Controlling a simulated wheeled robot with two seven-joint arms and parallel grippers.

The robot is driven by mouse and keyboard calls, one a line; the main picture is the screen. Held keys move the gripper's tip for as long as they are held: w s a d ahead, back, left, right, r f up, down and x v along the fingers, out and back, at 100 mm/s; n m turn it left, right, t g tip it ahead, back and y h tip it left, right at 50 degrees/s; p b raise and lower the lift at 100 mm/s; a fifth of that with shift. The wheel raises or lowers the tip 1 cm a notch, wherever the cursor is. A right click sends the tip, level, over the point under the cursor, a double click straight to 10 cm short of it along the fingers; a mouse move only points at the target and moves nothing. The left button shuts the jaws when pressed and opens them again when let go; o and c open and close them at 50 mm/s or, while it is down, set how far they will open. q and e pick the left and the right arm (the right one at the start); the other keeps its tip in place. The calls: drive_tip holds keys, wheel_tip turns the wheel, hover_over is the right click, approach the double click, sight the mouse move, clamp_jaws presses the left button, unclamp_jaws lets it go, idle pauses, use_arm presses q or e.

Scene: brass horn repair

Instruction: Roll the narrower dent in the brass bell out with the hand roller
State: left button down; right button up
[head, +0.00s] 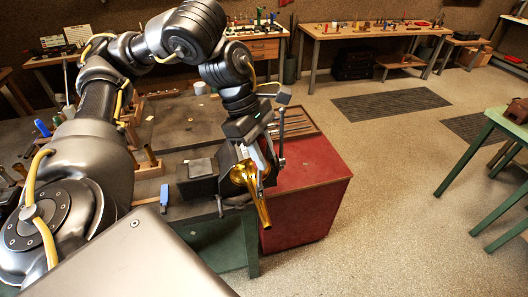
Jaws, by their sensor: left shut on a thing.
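The brass bell (262,207) is at the bench's right front corner, with its narrow end pointing down and to the right in the head view. My left gripper (264,158) reaches down from above to the bell's wide upper part. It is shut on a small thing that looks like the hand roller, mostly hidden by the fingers. I cannot tell whether the roller touches the brass. Neither dent can be made out at this size. My right gripper is not in view.
A metal post (282,135) stands close beside my left gripper. A dark block (197,168) is left of the bell. A red cabinet (305,195) with a tool tray (297,122) on top stands to the right. Open floor (400,170) lies beyond.

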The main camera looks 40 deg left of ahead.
use_arm(q)
drive_tip(key=shift+w+a, duration=0.1)
drive_tip(key=shift+a, duration=0.05)
drive_tip(key=shift+w+a+p, duration=0.25)
drive_tip(key=shift+a+p, duration=0.15)
drive_tip(key=shift+s+d, duration=0.1)
drive_tip(key=shift+d, duration=0.05)
drive_tip(key=shift+s+d+r, duration=0.1)
drive_tip(key=shift+s+d, duration=0.05)
drive_tip(key=shift+d, duration=0.1)
drive_tip(key=shift+s+d, duration=0.1)
idle(0.4)
drive_tip(key=shift+s+d, duration=0.2)
drive_tip(key=shift+d, duration=0.25)
